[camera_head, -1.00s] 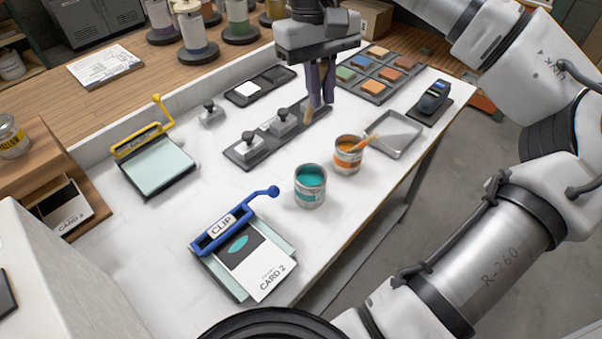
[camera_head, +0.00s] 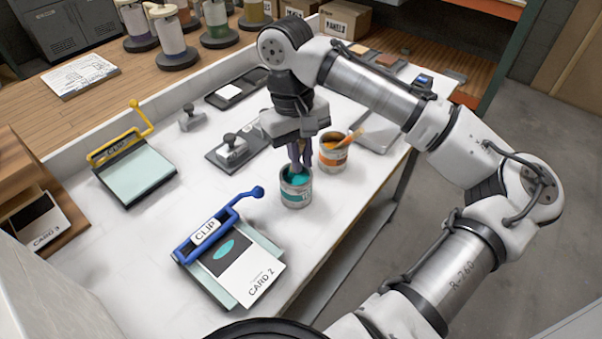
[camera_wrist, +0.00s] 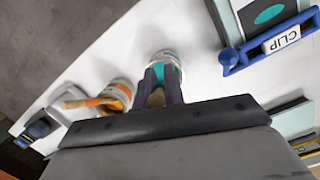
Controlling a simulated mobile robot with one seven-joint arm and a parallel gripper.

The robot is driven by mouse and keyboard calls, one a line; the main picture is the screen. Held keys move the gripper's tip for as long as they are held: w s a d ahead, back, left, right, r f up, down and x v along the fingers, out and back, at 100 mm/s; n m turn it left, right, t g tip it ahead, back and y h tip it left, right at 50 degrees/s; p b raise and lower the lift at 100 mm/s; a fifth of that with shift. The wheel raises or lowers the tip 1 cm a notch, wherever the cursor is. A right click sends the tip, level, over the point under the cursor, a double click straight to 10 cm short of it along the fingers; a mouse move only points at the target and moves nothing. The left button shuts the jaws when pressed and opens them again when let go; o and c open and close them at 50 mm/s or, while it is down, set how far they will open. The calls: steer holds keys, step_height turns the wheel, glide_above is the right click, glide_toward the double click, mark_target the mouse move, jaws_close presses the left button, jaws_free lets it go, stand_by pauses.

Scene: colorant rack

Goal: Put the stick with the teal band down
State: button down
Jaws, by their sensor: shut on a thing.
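My gripper (camera_head: 300,160) points down over the teal paint can (camera_head: 296,189), with its fingertips at or just above the can's mouth. In the wrist view my gripper (camera_wrist: 164,84) is shut on a tan wooden stick (camera_wrist: 156,97), seen between the dark fingers. The stick's lower end and any teal band are hidden by the fingers and the can. Teal paint (camera_wrist: 171,72) shows in the can past the fingertips. I cannot tell whether the stick touches the paint.
An orange paint can (camera_head: 333,153) with its own stick (camera_head: 354,136) stands close behind to the right. A blue clip board with card 2 (camera_head: 247,263) lies in front. A yellow clip board (camera_head: 138,178) is at left. White table (camera_head: 175,225) is bare between them.

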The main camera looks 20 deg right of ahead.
mark_target(303, 186)
steer(key=shift+f+b, duration=1.65)
steer(key=shift+f, duration=0.3)
steer(key=shift+f, duration=0.2)
steer(key=c, duration=1.5)
jaws_free()
steer(key=r, duration=0.4)
steer(key=w+r, duration=0.1)
steer(key=r, duration=0.7)
steer(key=shift+w+a+r, duration=0.15)
steer(key=shift+w+a, duration=0.2)
steer(key=shift+w, duration=0.05)
